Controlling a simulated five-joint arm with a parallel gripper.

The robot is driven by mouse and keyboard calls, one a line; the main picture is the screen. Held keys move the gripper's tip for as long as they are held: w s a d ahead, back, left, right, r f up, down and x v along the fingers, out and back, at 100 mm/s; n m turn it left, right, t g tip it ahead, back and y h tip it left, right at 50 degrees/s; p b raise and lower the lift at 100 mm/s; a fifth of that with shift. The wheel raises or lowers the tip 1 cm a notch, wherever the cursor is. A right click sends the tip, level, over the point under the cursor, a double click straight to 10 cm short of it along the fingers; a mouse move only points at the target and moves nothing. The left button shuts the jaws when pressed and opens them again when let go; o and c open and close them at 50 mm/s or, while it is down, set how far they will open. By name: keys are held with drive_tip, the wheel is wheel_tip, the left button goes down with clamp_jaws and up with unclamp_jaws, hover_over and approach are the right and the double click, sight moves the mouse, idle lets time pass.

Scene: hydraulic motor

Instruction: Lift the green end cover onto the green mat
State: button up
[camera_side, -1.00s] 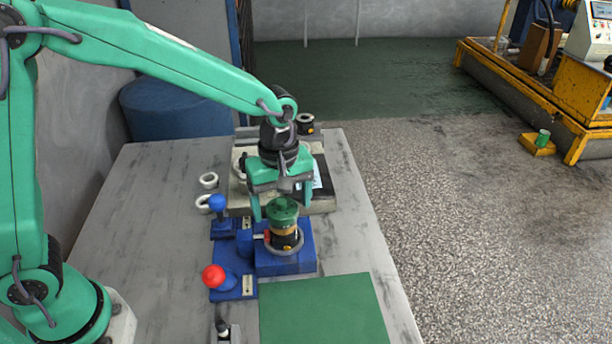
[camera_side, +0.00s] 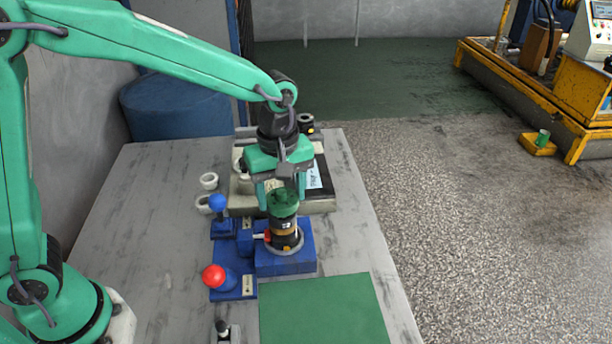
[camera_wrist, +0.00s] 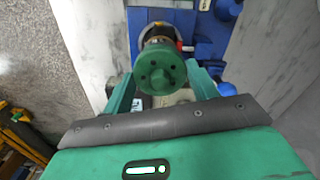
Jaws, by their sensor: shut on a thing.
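The green end cover (camera_side: 284,203) is upright at the top of the motor, above a gold band and dark lower body (camera_side: 286,234). My gripper (camera_side: 281,197) is shut on the cover, one finger on each side. In the wrist view the cover (camera_wrist: 160,70) shows its round face with dark holes between the fingers. The motor stands over the blue fixture (camera_side: 298,262). I cannot tell whether there is a gap below the cover. The green mat (camera_side: 325,310) lies flat and bare at the table's front right.
A red-knobbed clamp (camera_side: 214,276) and a blue-knobbed one (camera_side: 217,203) stand left of the motor. White rings (camera_side: 208,181) lie farther back left. A grey block (camera_side: 320,203) sits behind the fixture. The left part of the table is clear.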

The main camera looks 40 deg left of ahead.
drive_tip(key=shift+r, duration=0.85)
drive_tip(key=s+d+r, duration=0.7)
drive_tip(key=s, duration=0.2)
drive_tip(key=shift+d, duration=0.15)
drive_tip(key=shift+r, duration=0.25)
drive_tip(key=shift+r, duration=0.35)
drive_tip(key=shift+r, duration=0.15)
drive_tip(key=s+d+f+n, duration=0.1)
drive_tip(key=s+d+f, duration=0.1)
drive_tip(key=d+f, duration=1.1)
drive_tip(key=shift+s+d, duration=0.2)
drive_tip(key=shift+d, duration=0.25)
